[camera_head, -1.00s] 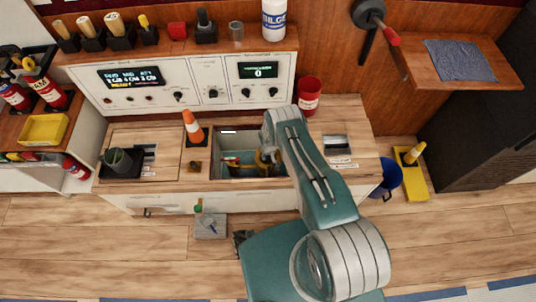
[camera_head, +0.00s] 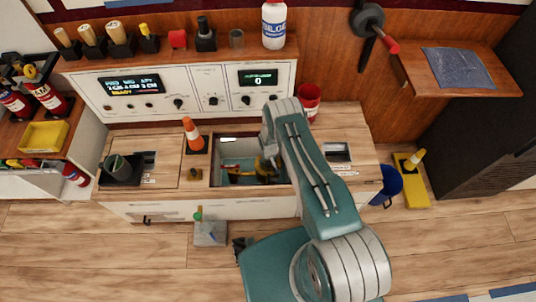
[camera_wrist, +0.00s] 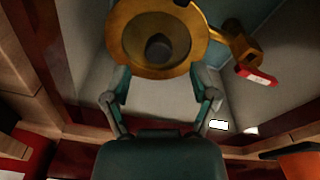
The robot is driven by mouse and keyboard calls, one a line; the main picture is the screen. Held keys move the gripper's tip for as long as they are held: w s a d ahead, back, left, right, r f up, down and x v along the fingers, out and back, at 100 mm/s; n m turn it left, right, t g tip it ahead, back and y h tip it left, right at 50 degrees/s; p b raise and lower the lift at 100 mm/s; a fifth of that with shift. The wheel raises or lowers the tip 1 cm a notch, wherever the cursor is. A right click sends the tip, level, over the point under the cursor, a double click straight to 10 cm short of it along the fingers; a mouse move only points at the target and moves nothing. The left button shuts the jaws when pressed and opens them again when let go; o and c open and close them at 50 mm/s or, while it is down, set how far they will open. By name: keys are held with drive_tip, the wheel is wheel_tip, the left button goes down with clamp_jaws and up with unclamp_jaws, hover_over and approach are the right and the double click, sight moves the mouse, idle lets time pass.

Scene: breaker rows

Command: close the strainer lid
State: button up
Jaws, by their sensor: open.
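The brass strainer (camera_head: 263,166) sits in the open recess of the counter, partly hidden by my arm in the head view. In the wrist view the strainer (camera_wrist: 128,42) shows as a round brass rim around a dark centre. I cannot tell which part of it is the lid. A brass side fitting with a red handle (camera_wrist: 257,76) is at its right. My gripper (camera_wrist: 160,85) is open, its two fingers apart at the near edge of the brass rim. Nothing shows between the fingertips, and I cannot tell whether they touch the rim. The head view hides the fingers.
Recess walls (camera_wrist: 245,105) stand close around my gripper. On the counter an orange cone (camera_head: 193,134) and a dark cup in a tray (camera_head: 121,168) stand left of the recess. A red cup (camera_head: 309,101) stands behind my arm. A control panel (camera_head: 215,85) rises behind.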

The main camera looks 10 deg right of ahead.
sight(268, 166)
wheel_tip(268, 166, up, 8)
drive_tip(key=shift+s, duration=0.4)
drive_tip(key=shift+a, duration=0.1)
